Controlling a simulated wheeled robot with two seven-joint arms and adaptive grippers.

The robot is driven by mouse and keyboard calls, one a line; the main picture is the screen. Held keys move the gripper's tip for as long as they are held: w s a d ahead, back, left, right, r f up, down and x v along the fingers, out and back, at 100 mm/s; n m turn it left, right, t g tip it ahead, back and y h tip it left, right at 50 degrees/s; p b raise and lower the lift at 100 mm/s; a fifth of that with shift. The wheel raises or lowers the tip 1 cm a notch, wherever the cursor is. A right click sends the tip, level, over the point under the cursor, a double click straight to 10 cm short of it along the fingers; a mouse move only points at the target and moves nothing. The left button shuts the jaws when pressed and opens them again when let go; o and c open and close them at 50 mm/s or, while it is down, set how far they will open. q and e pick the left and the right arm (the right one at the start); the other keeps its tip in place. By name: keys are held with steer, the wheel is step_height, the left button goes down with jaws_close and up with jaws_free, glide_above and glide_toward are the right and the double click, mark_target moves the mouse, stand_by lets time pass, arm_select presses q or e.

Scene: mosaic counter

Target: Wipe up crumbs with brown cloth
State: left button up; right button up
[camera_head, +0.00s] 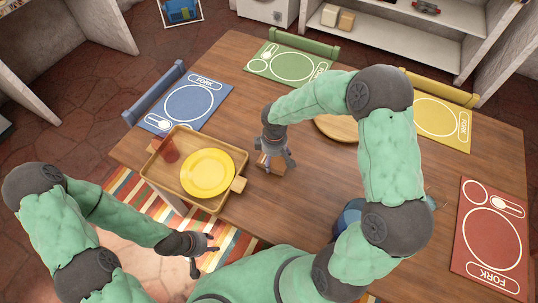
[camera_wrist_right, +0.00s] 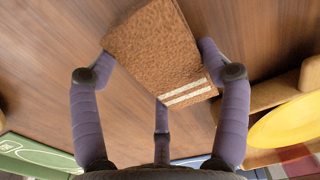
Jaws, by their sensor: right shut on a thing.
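A brown cloth (camera_wrist_right: 155,45), with two white stripes near one end, shows between the fingers of my right gripper (camera_wrist_right: 155,75) in the wrist view. The right gripper is shut on it. In the head view, the cloth (camera_head: 262,162) is partly hidden under the right gripper (camera_head: 272,158), over the wooden table (camera_head: 275,205) just right of the tray. My left gripper (camera_head: 205,254) is open and empty, in front of the table's edge above the striped rug. I cannot make out any crumbs in either view.
A wooden tray (camera_head: 157,172) holds a yellow plate (camera_head: 208,173) and a red cup (camera_head: 169,151). Blue (camera_head: 190,105), green (camera_head: 290,66), yellow (camera_head: 440,123) and red (camera_head: 488,232) placemats lie around the table. A round wooden board (camera_head: 335,128) and a blue item (camera_head: 348,217) are partly behind my right arm.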

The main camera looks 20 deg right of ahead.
steer(key=shift+s+d, duration=1.75)
steer(key=shift+s, duration=0.3)
steer(key=shift+r+p, duration=0.1)
steer(key=shift+p, duration=0.2)
steer(key=shift+r+p, duration=2.4)
steer(key=shift+r, duration=0.5)
steer(key=shift+r+p, duration=1.3)
steer(key=shift+r, duration=0.25)
